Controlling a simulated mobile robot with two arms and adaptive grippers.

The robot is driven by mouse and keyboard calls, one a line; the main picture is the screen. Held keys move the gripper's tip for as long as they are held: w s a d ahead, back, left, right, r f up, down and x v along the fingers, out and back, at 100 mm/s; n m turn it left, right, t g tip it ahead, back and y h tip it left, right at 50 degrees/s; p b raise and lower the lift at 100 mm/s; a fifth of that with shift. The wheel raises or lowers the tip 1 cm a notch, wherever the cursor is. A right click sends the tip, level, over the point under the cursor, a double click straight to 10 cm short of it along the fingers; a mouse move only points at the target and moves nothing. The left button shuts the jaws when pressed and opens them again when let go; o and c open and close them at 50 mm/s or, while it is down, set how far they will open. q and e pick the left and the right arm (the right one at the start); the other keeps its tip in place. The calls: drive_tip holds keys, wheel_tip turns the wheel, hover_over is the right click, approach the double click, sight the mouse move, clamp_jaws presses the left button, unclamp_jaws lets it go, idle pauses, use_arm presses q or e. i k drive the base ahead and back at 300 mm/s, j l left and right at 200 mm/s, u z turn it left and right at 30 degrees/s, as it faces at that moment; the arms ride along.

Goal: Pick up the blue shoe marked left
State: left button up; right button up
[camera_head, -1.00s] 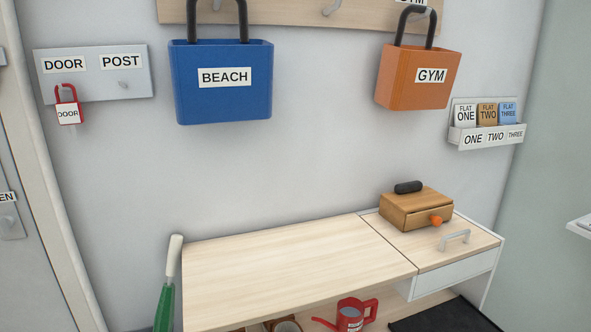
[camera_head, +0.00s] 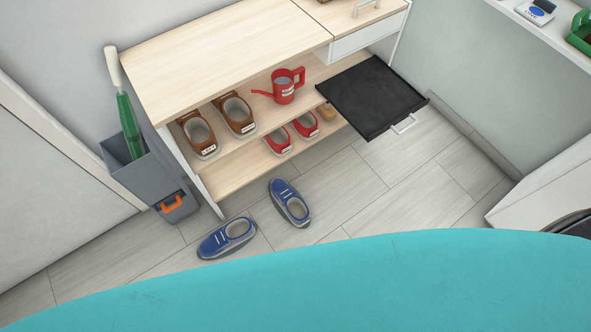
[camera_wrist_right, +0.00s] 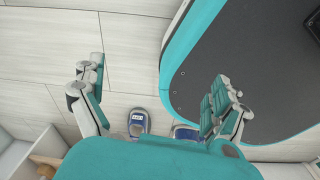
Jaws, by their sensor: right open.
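Two blue shoes stand on the floor in front of the bench. One blue shoe (camera_head: 228,240) lies further left, nearer my teal base. The other blue shoe (camera_head: 290,203) is to its right, nearer the bench. The right wrist view shows one shoe with a pale label (camera_wrist_right: 138,123) and part of a second blue shoe (camera_wrist_right: 184,132) beside my gripper's right finger. I cannot read which is marked left. My right gripper (camera_wrist_right: 160,80) is open and empty, its fingers spread apart above the floor. My left gripper is not in view.
The bench (camera_head: 210,50) has shelves with brown shoes (camera_head: 236,115), red shoes (camera_head: 279,140) and a red watering can (camera_head: 284,87). A black tray (camera_head: 372,95) juts out at the right. A grey bin (camera_head: 150,180) stands left. The floor around the blue shoes is clear.

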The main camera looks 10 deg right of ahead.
sight(289, 204)
drive_tip(key=k+l+z, duration=0.1)
drive_tip(key=k+z, duration=0.15)
drive_tip(key=k, duration=0.4)
drive_tip(key=i+l+u, duration=0.1)
drive_tip(key=l+u, duration=0.15)
drive_tip(key=l, duration=1.35)
drive_tip(key=l+u, duration=0.3)
drive_tip(key=l, duration=1.3)
drive_tip(key=k, duration=0.05)
